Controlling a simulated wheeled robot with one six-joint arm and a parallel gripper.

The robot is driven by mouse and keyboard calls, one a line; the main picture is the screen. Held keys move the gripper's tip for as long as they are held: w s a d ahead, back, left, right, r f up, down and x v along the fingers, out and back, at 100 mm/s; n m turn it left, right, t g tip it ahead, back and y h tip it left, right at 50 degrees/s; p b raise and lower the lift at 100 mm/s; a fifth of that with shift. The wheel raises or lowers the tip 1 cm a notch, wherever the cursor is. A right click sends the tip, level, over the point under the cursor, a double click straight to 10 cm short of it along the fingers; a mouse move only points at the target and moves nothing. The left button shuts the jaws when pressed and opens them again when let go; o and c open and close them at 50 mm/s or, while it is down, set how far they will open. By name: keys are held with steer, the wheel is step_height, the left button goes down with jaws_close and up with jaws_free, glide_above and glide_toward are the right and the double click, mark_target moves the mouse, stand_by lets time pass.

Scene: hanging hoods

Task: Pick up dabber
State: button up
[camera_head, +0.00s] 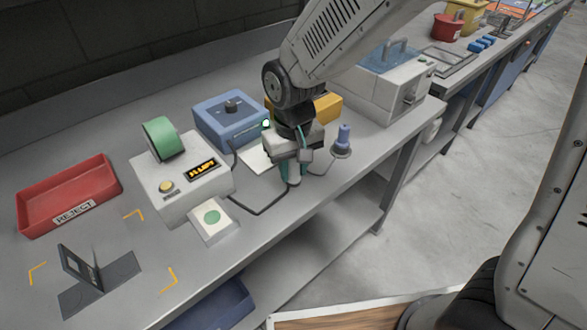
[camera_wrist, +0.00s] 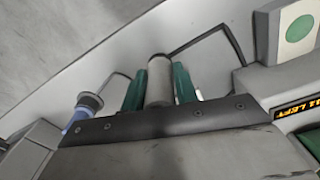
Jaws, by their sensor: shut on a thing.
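My gripper (camera_head: 294,172) is over the bench near its front edge, with its green fingers pointing down. In the wrist view, the green fingers (camera_wrist: 158,86) are closed on both sides of a plain grey cylinder (camera_wrist: 159,78), apparently the dabber. Its lower end (camera_head: 294,181) shows between the fingers in the head view, at or close to the bench top; I cannot tell if it touches. Its upper part is hidden by my gripper.
A blue-purple bottle-like piece (camera_head: 343,137) stands on a round base right of my gripper. A white machine with a green roll (camera_head: 163,139) and a green-button pad (camera_head: 212,219) are to the left. A blue box (camera_head: 229,120) stands behind. Dark cables run close to the gripper.

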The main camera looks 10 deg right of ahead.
steer(key=s+r, duration=0.1)
steer(key=s, duration=1.3)
steer(key=shift+s+a+r, duration=0.15)
steer(key=shift+s+a, duration=0.1)
steer(key=shift+a, duration=0.1)
